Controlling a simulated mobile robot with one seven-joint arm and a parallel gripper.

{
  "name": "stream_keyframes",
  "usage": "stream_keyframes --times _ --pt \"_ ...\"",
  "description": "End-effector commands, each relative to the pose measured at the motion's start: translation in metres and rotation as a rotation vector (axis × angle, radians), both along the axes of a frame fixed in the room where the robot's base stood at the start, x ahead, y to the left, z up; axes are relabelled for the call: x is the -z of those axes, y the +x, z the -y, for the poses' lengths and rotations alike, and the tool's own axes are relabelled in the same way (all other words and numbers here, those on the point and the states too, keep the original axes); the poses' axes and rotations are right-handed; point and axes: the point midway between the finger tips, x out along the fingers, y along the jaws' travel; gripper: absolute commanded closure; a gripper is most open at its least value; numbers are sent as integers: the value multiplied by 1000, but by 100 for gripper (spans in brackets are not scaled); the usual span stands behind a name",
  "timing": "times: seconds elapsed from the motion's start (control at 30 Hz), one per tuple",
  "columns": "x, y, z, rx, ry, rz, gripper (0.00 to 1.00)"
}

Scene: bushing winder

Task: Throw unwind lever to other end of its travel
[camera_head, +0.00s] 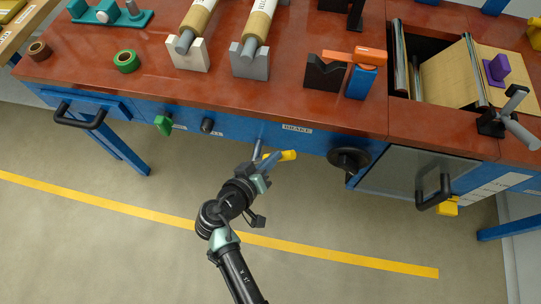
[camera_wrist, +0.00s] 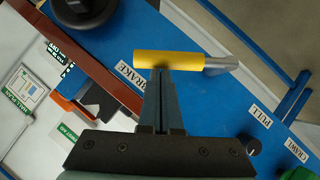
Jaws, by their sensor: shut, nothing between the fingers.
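A lever with a yellow grip (camera_head: 288,155) and a bare metal shaft sticks out from the blue front panel beside the BRAKE label. In the wrist view the yellow grip (camera_wrist: 178,63) lies across the picture with its metal shaft (camera_wrist: 220,66) to the right. No readable label says "unwind". My gripper (camera_head: 272,160) is in front of the panel at this lever. In the wrist view its fingers (camera_wrist: 160,75) are shut and empty, with their tips at the yellow grip and partly over it. I cannot tell whether they touch it.
A black handwheel (camera_head: 349,160) is right of the lever. A black knob (camera_head: 207,125) and a green handle (camera_head: 163,125) are to the left, with PULL (camera_wrist: 262,115) and CRAWL (camera_wrist: 300,153) labels. The red benchtop (camera_head: 120,87) overhangs the panel. The floor in front is clear.

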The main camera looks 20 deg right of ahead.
Motion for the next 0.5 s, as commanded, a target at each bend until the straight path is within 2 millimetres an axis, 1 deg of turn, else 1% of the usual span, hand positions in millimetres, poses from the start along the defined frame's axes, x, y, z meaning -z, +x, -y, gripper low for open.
stream_keyframes --times 0.27,0.5 --pt "4 -3 5 3 39 24 100" --pt "12 -9 13 6 125 83 100"
